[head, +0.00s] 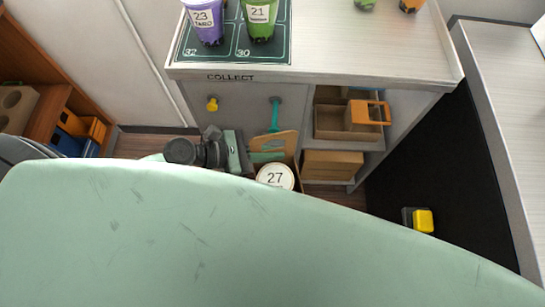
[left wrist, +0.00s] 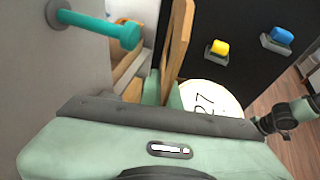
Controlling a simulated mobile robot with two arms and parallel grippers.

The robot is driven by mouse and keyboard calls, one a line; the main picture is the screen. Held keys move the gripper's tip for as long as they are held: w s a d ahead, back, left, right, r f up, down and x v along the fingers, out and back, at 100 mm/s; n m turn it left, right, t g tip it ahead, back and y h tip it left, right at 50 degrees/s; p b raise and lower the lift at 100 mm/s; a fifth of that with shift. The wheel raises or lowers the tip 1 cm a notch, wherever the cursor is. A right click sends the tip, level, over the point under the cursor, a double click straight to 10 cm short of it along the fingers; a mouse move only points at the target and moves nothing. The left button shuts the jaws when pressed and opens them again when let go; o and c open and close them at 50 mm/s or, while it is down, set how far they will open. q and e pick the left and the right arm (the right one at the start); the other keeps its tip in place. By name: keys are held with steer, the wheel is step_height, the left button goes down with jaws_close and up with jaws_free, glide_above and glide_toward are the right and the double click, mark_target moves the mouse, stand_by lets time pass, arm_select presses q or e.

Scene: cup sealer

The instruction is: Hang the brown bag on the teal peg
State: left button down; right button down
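The teal peg (head: 275,112) sticks out of the grey counter front, under the word COLLECT. It also shows bare at upper left in the left wrist view (left wrist: 100,25). The brown bag (head: 286,142) is just below the peg in the head view, with a white lid marked 27 (head: 275,176) in it. In the left wrist view the bag's tan upper panel (left wrist: 178,45) stands upright to the right of the peg, apart from it in the picture. My left gripper (head: 267,157) is shut on this panel; its green fingers (left wrist: 164,90) lie either side. My right gripper is not in view.
A yellow peg (head: 212,103) is left of the teal one. Shelves with cardboard boxes (head: 333,164) and an orange-handled item (head: 370,112) are at right. Cups (head: 205,22) stand on the counter.

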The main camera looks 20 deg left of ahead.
arm_select(q)
steer(key=w+a+f+b, duration=0.1)
steer(key=w+f+b, duration=0.1)
steer(key=w, duration=0.3)
steer(key=shift+w+a+b, duration=0.25)
steer(key=shift+w+b, duration=0.1)
steer(key=shift+b, duration=0.25)
steer(key=shift+f, duration=0.1)
stand_by(0.7)
steer(key=c, duration=1.6)
jaws_free()
steer(key=shift+f, duration=0.1)
steer(key=shift+s+a, duration=0.1)
steer(key=shift+a, duration=0.05)
